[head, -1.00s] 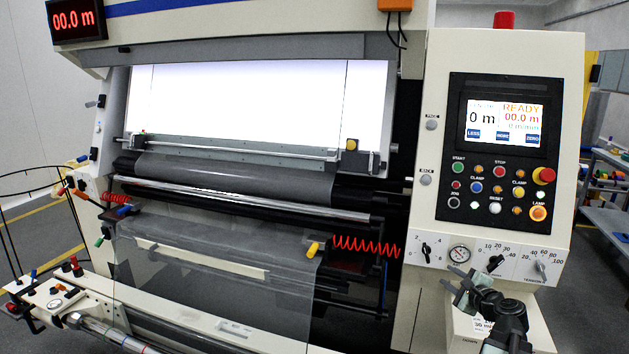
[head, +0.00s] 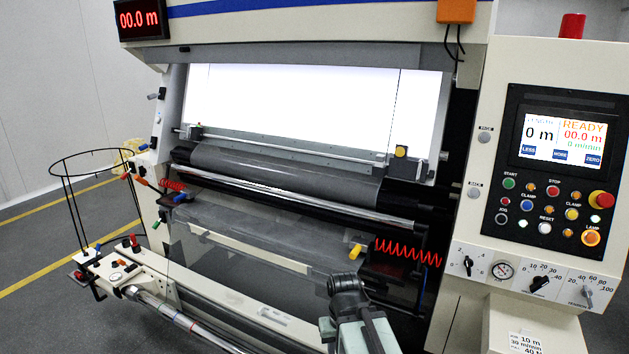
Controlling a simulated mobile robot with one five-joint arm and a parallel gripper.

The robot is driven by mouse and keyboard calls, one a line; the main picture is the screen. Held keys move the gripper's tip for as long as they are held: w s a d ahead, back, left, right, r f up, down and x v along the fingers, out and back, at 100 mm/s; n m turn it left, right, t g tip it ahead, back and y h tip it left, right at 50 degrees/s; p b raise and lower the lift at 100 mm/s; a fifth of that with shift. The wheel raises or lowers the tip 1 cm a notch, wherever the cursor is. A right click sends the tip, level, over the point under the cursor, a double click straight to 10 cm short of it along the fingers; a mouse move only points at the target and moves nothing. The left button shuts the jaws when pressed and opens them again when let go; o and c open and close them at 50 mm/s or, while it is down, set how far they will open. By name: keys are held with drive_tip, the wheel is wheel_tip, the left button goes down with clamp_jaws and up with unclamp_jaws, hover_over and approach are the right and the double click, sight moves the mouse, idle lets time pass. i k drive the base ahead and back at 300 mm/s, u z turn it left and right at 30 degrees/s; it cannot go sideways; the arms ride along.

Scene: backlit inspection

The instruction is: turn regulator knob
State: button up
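I cannot tell which knob is the regulator knob. On the machine's right panel, a black knob (head: 468,265) on a 2–4 scale sits left of a round gauge (head: 502,271). A second black knob (head: 540,284) and a grey tension knob (head: 587,292) are to its right. At lower left, a red-topped knob (head: 134,241) stands near another small gauge (head: 116,277). My arm rises at the bottom centre, a grey-green link with a black joint on top, apart from all these knobs. My gripper's fingers do not show.
The inspection machine fills the view, with a lit white screen (head: 310,110) and clear film below. A red coiled hose (head: 408,252) and yellow handle (head: 355,251) are close to my arm. A black wire hoop stand (head: 92,160) is at left. Grey floor is free at far left.

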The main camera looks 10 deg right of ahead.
sight(469, 262)
drive_tip(key=k, duration=1.3)
drive_tip(key=z, duration=0.35)
drive_tip(key=i, duration=1.4)
drive_tip(key=z, duration=0.8)
drive_tip(key=k, duration=0.8)
drive_tip(key=z, duration=0.15)
drive_tip(key=i, duration=0.9)
drive_tip(key=u, duration=0.05)
